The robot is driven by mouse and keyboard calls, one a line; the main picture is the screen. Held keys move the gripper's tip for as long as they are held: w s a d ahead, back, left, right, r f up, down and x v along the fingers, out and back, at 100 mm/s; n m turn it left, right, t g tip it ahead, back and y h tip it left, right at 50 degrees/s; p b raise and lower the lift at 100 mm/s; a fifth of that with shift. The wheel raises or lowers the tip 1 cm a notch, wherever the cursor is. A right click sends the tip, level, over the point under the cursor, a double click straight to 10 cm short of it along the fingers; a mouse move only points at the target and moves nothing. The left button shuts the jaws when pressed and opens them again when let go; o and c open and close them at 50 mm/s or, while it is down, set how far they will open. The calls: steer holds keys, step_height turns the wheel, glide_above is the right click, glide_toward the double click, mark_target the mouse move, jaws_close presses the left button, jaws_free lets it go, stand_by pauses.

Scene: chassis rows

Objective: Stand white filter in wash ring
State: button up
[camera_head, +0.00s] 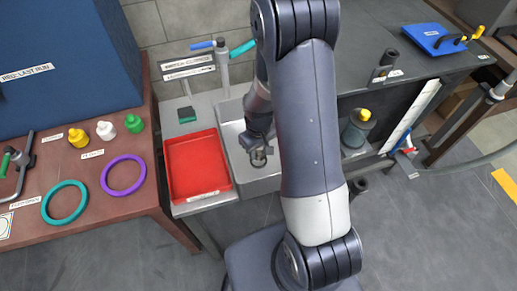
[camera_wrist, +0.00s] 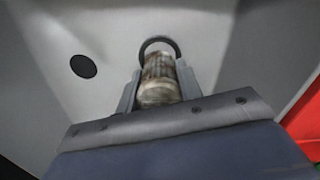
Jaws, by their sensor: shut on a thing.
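My gripper (camera_wrist: 159,82) is shut on a pale, brown-stained cylinder, which I take for the white filter (camera_wrist: 160,80). In the wrist view the filter lies between both fingers. A dark ring (camera_wrist: 160,39), apparently the wash ring, shows at the filter's far end on the grey basin. I cannot tell whether that end is inside the ring or above it. In the head view my gripper (camera_head: 258,148) points down into the grey sink basin (camera_head: 233,133); the filter is mostly hidden there.
A dark round drain (camera_wrist: 83,66) lies left of the ring. A red tray (camera_head: 197,165) sits left of the sink. The brown table (camera_head: 95,210) holds yellow, white and green caps and two rings, teal (camera_head: 64,219) and purple (camera_head: 123,190). A dark counter extends right.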

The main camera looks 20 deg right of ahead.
steer(key=shift+f, duration=0.15)
steer(key=shift+f+b, duration=1.4)
steer(key=shift+b, duration=0.05)
steer(key=o, duration=1.1)
steer(key=shift+c, duration=0.2)
steer(key=shift+r, duration=0.15)
step_height(320, 180, up, 11)
steer(key=shift+f, duration=0.15)
